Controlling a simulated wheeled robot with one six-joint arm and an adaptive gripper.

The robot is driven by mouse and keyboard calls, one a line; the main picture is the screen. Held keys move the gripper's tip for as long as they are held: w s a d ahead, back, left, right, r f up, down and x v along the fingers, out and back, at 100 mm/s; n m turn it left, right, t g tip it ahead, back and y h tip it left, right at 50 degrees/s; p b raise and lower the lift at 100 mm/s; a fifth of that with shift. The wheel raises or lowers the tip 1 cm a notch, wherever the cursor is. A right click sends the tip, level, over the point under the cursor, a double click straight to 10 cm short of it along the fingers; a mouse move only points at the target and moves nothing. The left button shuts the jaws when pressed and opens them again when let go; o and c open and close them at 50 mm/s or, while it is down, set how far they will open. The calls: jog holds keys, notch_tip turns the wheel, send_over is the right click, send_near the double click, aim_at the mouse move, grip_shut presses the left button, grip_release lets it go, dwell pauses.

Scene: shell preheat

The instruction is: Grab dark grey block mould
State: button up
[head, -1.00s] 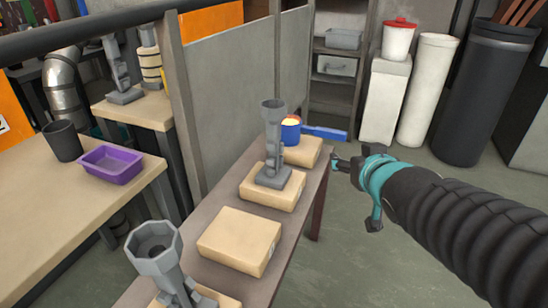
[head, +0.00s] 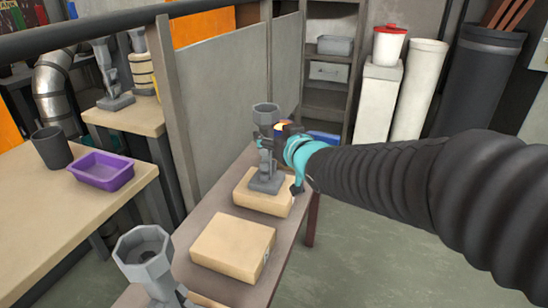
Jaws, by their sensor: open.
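A dark grey mould (head: 265,118) with a cupped top, narrow stem and square base stands upright on a tan block (head: 262,200) on the narrow bench. My gripper (head: 280,168) is open at the mould's right side. One finger is beside the stem and the other hangs lower right, near the base. I cannot tell whether either touches the mould. A second grey mould (head: 142,246) with an octagonal top stands at the front of the bench, its foot cut off by the frame.
A bare tan block (head: 232,243) sits between the two moulds. A blue-handled pan (head: 322,138) is mostly hidden behind my gripper. A grey partition (head: 225,90) runs along the bench's left. A purple tray (head: 101,170) and dark cup (head: 52,147) stand on the left table.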

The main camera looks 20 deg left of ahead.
aim_at(269, 131)
jog(key=shift+x, duration=2.75)
jog(key=shift+d+f, duration=0.1)
